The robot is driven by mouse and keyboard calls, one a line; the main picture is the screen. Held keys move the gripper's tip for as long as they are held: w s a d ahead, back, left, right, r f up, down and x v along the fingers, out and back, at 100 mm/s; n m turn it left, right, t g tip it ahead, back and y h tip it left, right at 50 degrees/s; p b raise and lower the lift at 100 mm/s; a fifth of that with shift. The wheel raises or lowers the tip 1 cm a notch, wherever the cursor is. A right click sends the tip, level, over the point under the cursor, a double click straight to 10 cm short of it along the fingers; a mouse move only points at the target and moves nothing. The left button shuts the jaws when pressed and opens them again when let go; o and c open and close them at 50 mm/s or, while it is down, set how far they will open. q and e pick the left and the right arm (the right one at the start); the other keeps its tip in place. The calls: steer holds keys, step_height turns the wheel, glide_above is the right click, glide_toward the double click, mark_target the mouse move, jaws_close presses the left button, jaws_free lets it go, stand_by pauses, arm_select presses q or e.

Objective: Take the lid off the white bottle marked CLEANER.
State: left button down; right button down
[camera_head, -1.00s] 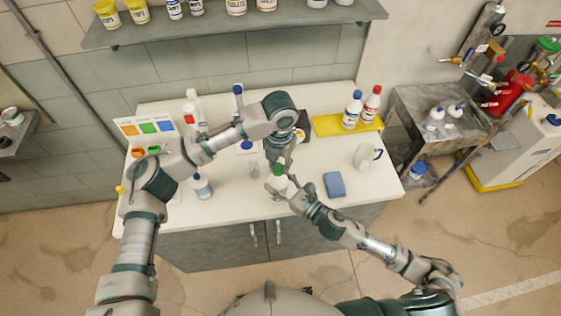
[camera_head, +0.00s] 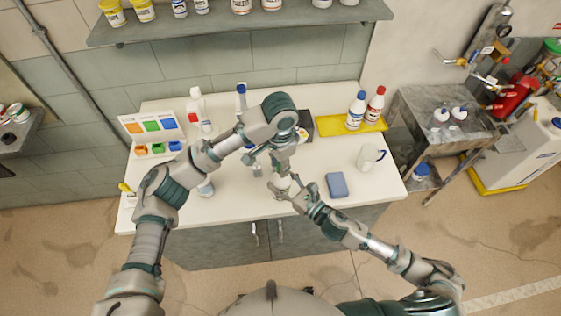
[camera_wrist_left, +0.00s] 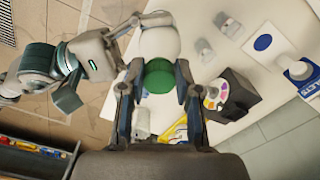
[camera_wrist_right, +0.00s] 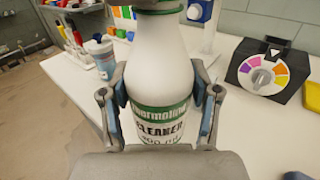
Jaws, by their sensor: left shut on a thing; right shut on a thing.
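The white CLEANER bottle (camera_wrist_right: 160,65) stands upright between the fingers of my right gripper (camera_wrist_right: 160,95), which is shut on its body. Its green and white label faces the right wrist camera, and its top is cut off there. In the left wrist view, the bottle's green lid (camera_wrist_left: 158,76) sits between the fingertips of my left gripper (camera_wrist_left: 156,82), which is shut on it. The lid touches the white bottle there; I cannot tell how loose it is. In the head view, the bottle (camera_head: 281,185) is partly hidden by both grippers, and the lid is hidden.
A blue sponge (camera_head: 336,185) and a white mug (camera_head: 368,157) are on the counter to the right. A dark box with a coloured dial (camera_wrist_right: 263,72) is behind. Blue- and red-capped bottles stand on a yellow tray (camera_head: 331,126). The counter's front edge is close.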

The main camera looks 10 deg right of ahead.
arm_select(q)
steer(key=n, duration=0.5)
arm_select(e)
steer(key=shift+s+a+r, duration=0.1)
steer(key=shift+s+a, duration=0.15)
steer(key=shift+s, duration=0.05)
arm_select(q)
steer(key=n, duration=0.8)
steer(key=shift+r, duration=0.1)
steer(key=n, duration=0.5)
steer(key=shift+s+d, duration=0.1)
steer(key=shift+d, duration=0.05)
arm_select(e)
steer(key=shift+w+d, duration=0.1)
arm_select(q)
steer(key=shift+s, duration=0.15)
arm_select(e)
steer(key=shift+w+d, duration=0.1)
steer(key=shift+w, duration=0.05)
arm_select(q)
steer(key=shift+r, duration=0.2)
steer(key=shift+r, duration=0.5)
arm_select(e)
steer(key=shift+d, duration=0.1)
arm_select(q)
steer(key=shift+r, duration=0.45)
